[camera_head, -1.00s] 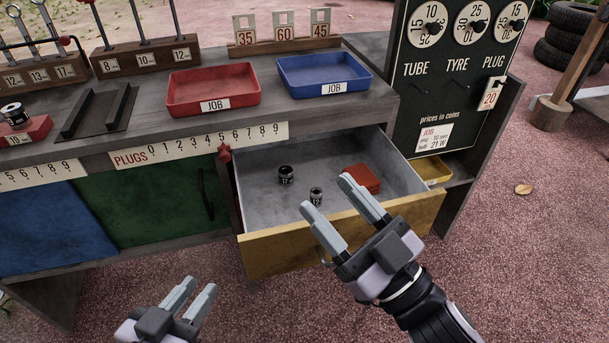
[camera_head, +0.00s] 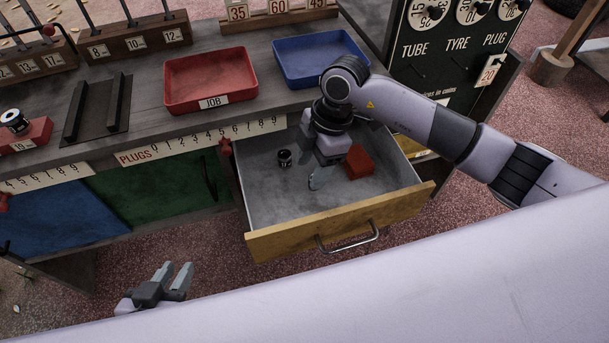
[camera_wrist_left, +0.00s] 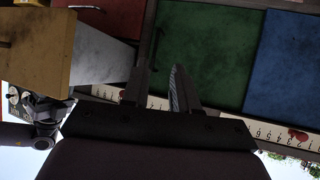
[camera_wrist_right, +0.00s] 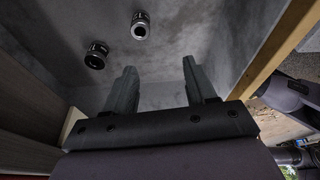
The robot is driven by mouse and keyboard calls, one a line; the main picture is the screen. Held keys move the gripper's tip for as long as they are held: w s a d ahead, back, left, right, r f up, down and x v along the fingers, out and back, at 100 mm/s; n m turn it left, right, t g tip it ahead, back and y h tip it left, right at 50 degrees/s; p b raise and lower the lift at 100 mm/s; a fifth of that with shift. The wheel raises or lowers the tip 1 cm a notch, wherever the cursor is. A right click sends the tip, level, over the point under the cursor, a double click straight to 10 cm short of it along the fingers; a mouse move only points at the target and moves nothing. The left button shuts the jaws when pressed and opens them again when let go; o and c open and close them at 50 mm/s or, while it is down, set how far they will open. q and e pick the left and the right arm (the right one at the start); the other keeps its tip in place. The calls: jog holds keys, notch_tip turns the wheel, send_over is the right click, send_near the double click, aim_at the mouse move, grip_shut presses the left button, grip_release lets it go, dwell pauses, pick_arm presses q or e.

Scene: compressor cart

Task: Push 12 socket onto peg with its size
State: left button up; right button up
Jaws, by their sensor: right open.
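A dark socket (camera_head: 285,157) stands in the open drawer; its marking is too small to read. Two sockets show in the right wrist view, one at the left (camera_wrist_right: 96,55) and one nearer the top (camera_wrist_right: 140,25). My right gripper (camera_head: 318,180) points down into the drawer, open and empty; the sockets are beyond its fingertips. In the head view my gripper likely hides the second socket. A wooden rack with upright pegs labelled 8, 10 and 12 (camera_head: 172,37) stands at the back left of the bench. My left gripper (camera_head: 174,272) is open and empty, low in front of the cabinet.
A red block (camera_head: 359,162) lies at the drawer's right. The drawer front (camera_head: 290,238) with its handle juts out. Red (camera_head: 210,78) and blue (camera_head: 305,45) trays sit on the bench. A red block labelled 19 (camera_head: 25,138) carries a socket at left.

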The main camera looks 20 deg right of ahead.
jog(key=shift+w+d+f+m+h+b, duration=0.15)
jog(key=shift+w+d+f+m+h, duration=0.15)
jog(key=shift+w+d, duration=0.25)
jog(key=shift+w+d+f+m+h+b, duration=0.2)
jog(key=shift+w+d+f+h, duration=0.15)
jog(key=shift+d, duration=0.2)
notch_tip(320, 180, down, 2)
jog(key=shift+a, duration=0.15)
jog(key=f, duration=0.1)
jog(key=f+b, duration=0.1)
jog(key=f, duration=0.1)
jog(key=f+b, duration=0.1)
jog(key=shift+w+a+f, duration=0.2)
jog(key=shift+a+f, duration=0.05)
jog(key=shift+a, duration=0.1)
pick_arm(q)
jog(key=shift+w+d+t+h, duration=0.15)
jog(key=shift+w+d+h, duration=0.15)
jog(key=shift+d, duration=0.25)
jog(key=shift+w+d+t+h, duration=0.15)
jog(key=shift+w+d+h, duration=0.1)
jog(key=shift+d, duration=0.25)
pick_arm(e)
jog(key=shift+r, duration=0.1)
grip_shut()
